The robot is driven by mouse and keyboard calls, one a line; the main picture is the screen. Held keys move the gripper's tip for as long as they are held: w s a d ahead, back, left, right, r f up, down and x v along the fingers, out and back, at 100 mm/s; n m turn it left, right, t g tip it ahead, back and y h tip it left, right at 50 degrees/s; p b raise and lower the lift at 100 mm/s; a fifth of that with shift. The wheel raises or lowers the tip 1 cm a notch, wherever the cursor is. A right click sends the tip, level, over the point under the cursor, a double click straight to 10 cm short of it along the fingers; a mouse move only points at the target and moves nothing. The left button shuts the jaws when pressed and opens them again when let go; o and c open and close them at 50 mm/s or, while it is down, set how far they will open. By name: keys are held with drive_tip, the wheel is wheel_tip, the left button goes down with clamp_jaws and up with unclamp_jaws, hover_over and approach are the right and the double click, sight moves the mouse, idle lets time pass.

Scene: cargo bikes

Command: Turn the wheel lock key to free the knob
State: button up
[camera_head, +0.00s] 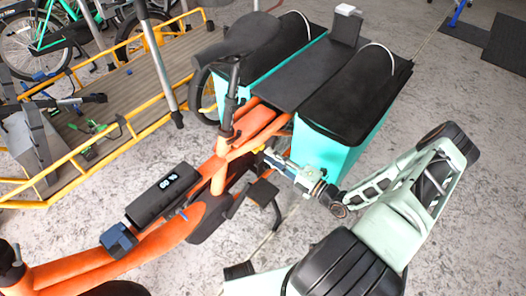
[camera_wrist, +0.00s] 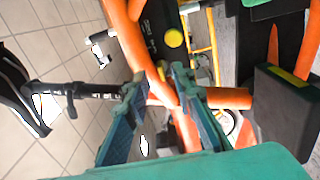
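The orange cargo bike (camera_head: 215,170) stands across the middle of the head view. My gripper (camera_head: 270,157) reaches in from the right to its frame below the saddle. In the wrist view my gripper (camera_wrist: 160,76) has its two fingers apart, with orange frame tubing (camera_wrist: 146,48) showing between and beyond them. A round yellow knob (camera_wrist: 174,38) on a black part lies just beyond the fingertips, slightly right of centre. Nothing is seen held. I cannot make out a separate lock key; it may be hidden or too small to tell.
Teal panniers (camera_head: 330,150) with black lids flank the rear rack close to my arm. A black pedal (camera_head: 263,192) hangs below the gripper. A yellow-railed wooden cargo platform (camera_head: 120,105) stands at the left.

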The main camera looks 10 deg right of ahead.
drive_tip(key=v, duration=0.6)
drive_tip(key=shift+s, duration=0.2)
drive_tip(key=shift+d, duration=0.15)
